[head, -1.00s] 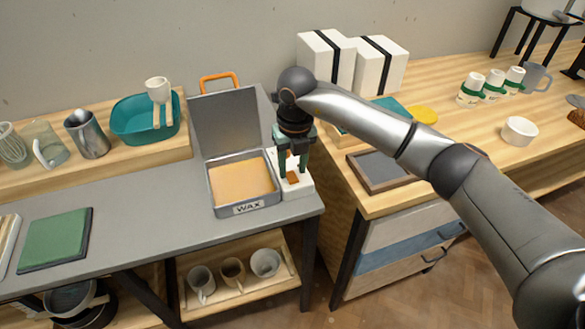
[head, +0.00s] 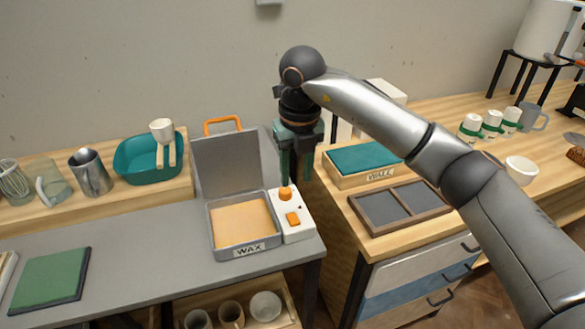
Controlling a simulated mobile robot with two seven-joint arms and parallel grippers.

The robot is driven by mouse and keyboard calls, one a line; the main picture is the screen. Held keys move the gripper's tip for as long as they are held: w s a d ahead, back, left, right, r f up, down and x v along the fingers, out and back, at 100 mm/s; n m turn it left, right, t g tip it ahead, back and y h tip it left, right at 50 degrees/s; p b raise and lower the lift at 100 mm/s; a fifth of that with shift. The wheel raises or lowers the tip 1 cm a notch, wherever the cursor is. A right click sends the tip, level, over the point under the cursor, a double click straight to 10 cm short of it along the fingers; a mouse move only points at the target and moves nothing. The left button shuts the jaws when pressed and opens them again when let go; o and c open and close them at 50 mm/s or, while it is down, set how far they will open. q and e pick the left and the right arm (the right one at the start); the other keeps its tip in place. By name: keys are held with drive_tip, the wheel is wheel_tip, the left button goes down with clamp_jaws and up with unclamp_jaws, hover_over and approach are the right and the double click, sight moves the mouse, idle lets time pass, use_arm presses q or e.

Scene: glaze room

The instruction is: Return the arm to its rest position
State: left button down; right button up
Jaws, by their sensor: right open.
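My right gripper (head: 297,160) is open and empty, fingers pointing down. It hangs in the air above and behind the right side of the wax box (head: 246,251). The wax box is a grey case with its lid up and tan wax inside. A white control unit (head: 304,230) with an orange knob and an orange switch stands against the box's right side, apart from the gripper. My right arm reaches in from the lower right across the wooden counter. My left gripper is not in view.
A teal-topped box (head: 364,160) and a divided tray (head: 399,206) lie under my right arm. White boxes stand partly hidden behind the arm. A white bowl (head: 521,170) and several cups are at right. A teal basin (head: 147,164) and a metal pitcher (head: 91,175) stand at left.

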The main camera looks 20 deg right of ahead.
drive_tip(key=s+a+f+n+g+y+p, duration=0.1)
drive_tip(key=s+a+f+g+y, duration=0.2)
drive_tip(key=a, duration=0.4)
drive_tip(key=s+a+f+n+y+p, duration=0.1)
drive_tip(key=s+a+f+y, duration=0.1)
drive_tip(key=s+a+y, duration=0.45)
drive_tip(key=s+a+r+m+y+p, duration=0.2)
drive_tip(key=a+r+m+y, duration=0.3)
drive_tip(key=a+y, duration=0.4)
drive_tip(key=w+d+f+m+t+h+p, duration=0.1)
drive_tip(key=w+d+f+m+t+h, duration=0.15)
drive_tip(key=d+m+t, duration=0.55)
drive_tip(key=w+d+f+m+t+h+p, duration=0.1)
drive_tip(key=w+d+f+m+t+h, duration=0.2)
drive_tip(key=m+t, duration=0.9)
drive_tip(key=s+d+f+m+g+h+p, duration=0.1)
drive_tip(key=s+d+f+m+g+h, duration=0.3)
drive_tip(key=s+f, duration=0.5)
drive_tip(key=s+d+f+m+g+h, duration=0.4)
drive_tip(key=s+d+f+m+h, duration=0.2)
drive_tip(key=f, duration=0.6)
drive_tip(key=s+d+m, duration=0.1)
drive_tip(key=s+d, duration=0.1)
drive_tip(key=s, duration=0.1)
drive_tip(key=shift+s+d+f+g+h+p, duration=0.2)
drive_tip(key=shift+d+g+h+p, duration=0.1)
drive_tip(key=shift+g+p, duration=0.1)
